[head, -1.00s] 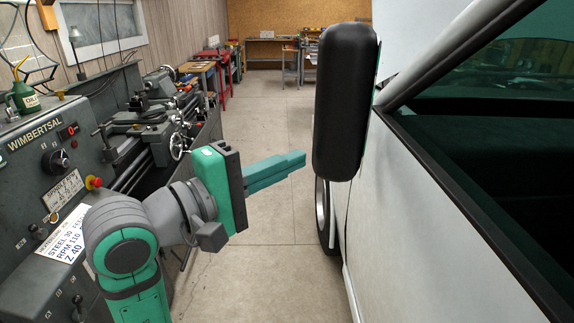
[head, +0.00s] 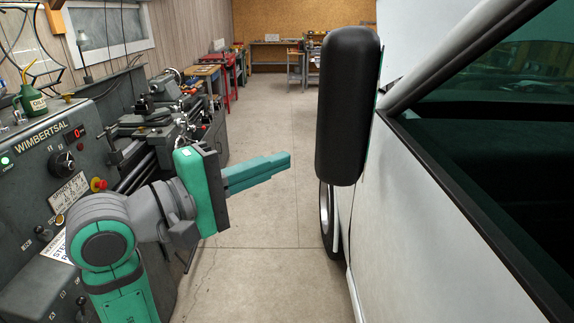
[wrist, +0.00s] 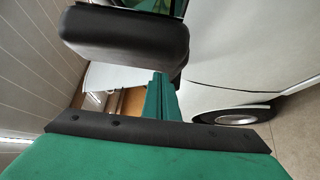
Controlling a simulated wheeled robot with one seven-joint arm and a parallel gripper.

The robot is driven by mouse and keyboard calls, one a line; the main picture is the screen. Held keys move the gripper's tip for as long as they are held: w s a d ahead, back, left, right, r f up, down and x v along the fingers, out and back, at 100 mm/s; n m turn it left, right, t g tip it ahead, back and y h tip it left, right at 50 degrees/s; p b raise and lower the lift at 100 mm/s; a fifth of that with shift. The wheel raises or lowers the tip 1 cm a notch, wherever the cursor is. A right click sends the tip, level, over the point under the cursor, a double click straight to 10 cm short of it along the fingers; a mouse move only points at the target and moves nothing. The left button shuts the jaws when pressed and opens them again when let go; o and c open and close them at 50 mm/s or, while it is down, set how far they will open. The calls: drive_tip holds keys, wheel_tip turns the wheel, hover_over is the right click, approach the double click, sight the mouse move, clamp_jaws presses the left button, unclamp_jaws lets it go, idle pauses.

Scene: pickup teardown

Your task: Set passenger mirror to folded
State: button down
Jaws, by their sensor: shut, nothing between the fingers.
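The passenger mirror (head: 348,105) is a tall black rounded housing standing out from the side of the white pickup (head: 410,190). In the wrist view the mirror (wrist: 125,38) lies across the upper middle, above the fingers. My gripper (head: 288,160) is to the left of the mirror, near the height of its lower part, with its green fingers pointing right. The fingers are together and empty, with a visible gap to the mirror in the head view. In the wrist view my gripper (wrist: 160,85) points away beneath the housing. The mirror's glass side is mostly hidden.
A grey lathe (head: 60,160) stands close on the left, beside my arm. The pickup's front wheel (head: 326,218) is below the mirror. Open concrete floor (head: 268,130) runs between them to benches (head: 295,62) at the back.

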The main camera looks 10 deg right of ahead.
drive_tip(key=s+a, duration=0.2)
drive_tip(key=s, duration=0.7)
drive_tip(key=shift+s+a, duration=0.15)
drive_tip(key=shift+f, duration=0.1)
drive_tip(key=w+a+f+n+t+y, duration=0.2)
drive_tip(key=w+f+n+t, duration=0.1)
drive_tip(key=w+f+t, duration=0.3)
drive_tip(key=w+a+f+n+t+y, duration=0.2)
drive_tip(key=w+f+n+t, duration=0.15)
drive_tip(key=f, duration=0.45)
wheel_tip(320, 180, down, 20)
drive_tip(key=s+a+n+t+y, duration=0.1)
drive_tip(key=s+a+n+y, duration=0.15)
drive_tip(key=y, duration=0.65)
drive_tip(key=s+f+m+g+y, duration=0.2)
drive_tip(key=s+f+m+y, duration=0.15)
drive_tip(key=s+f, duration=0.85)
drive_tip(key=s+d+f+m, duration=0.1)
drive_tip(key=s+m, duration=0.4)
drive_tip(key=s, duration=0.4)
drive_tip(key=s+d+f+m+g, duration=0.1)
drive_tip(key=s+f+m, duration=0.1)
drive_tip(key=s+m, duration=0.4)
drive_tip(key=s, duration=0.3)
drive_tip(key=shift+s+d+f, duration=0.15)
drive_tip(key=shift+s+d, duration=0.1)
